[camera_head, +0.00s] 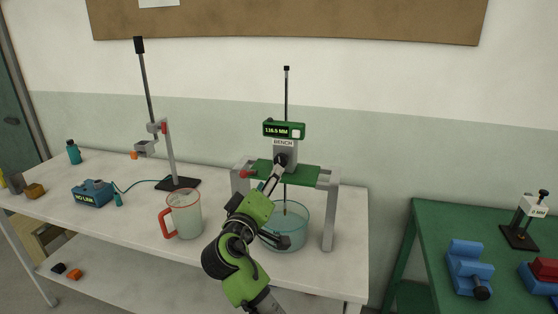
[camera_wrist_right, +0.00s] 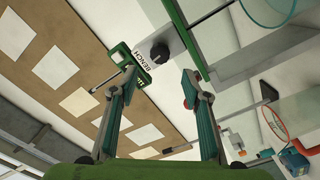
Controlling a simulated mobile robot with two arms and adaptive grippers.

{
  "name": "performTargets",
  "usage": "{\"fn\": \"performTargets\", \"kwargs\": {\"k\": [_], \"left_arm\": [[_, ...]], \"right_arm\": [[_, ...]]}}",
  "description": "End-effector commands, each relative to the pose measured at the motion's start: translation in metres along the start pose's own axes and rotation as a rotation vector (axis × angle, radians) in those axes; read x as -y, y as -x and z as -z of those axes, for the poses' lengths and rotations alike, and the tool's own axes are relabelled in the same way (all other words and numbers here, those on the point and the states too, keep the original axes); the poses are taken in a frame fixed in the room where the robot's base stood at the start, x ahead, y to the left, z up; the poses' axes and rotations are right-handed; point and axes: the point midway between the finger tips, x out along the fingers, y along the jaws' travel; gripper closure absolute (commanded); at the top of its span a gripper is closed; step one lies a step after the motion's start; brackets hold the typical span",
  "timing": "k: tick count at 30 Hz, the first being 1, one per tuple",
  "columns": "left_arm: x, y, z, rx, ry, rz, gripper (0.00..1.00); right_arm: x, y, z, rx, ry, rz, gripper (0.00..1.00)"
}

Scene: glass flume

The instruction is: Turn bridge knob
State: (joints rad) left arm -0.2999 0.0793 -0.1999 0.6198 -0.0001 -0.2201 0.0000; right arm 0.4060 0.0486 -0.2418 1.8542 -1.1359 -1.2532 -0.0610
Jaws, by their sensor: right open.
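The bridge (camera_head: 300,173) is a green crosspiece on grey legs, standing over a glass basin (camera_head: 296,233). A grey block labelled BENCH (camera_head: 284,143) sits on it, below a green display (camera_head: 284,130) reading about 136 mm. The black knob (camera_head: 281,160) is on the block's front, partly behind a finger in the head view. In the right wrist view the knob (camera_wrist_right: 160,53) lies beyond the fingertips, roughly between their lines. My right gripper (camera_head: 284,204) is open and empty; its spread fingers show in the wrist view (camera_wrist_right: 160,76). My left gripper is not in view.
A jug with a red handle (camera_head: 184,214) stands left of the bridge. A tall clamp stand (camera_head: 172,155) and a blue NO LINK box (camera_head: 93,194) are further left. A green table (camera_head: 430,225) with blue fixtures is at the right.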

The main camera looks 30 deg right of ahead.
Motion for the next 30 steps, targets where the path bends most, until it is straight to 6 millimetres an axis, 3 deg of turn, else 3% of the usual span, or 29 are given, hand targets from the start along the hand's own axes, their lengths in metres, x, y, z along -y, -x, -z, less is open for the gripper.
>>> {"fn": "performTargets", "kwargs": {"k": [9,15,28,30], "left_arm": [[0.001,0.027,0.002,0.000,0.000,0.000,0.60],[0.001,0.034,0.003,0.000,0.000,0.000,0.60],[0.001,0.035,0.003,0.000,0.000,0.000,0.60],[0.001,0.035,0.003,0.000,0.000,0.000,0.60]], "right_arm": [[-0.004,-0.070,0.002,0.000,0.004,-0.001,0.57],[-0.002,-0.095,0.002,-0.001,0.003,0.000,0.57],[0.000,-0.103,0.000,-0.001,0.000,0.001,0.57],[0.000,-0.103,0.000,-0.001,0.000,0.001,0.72]]}}
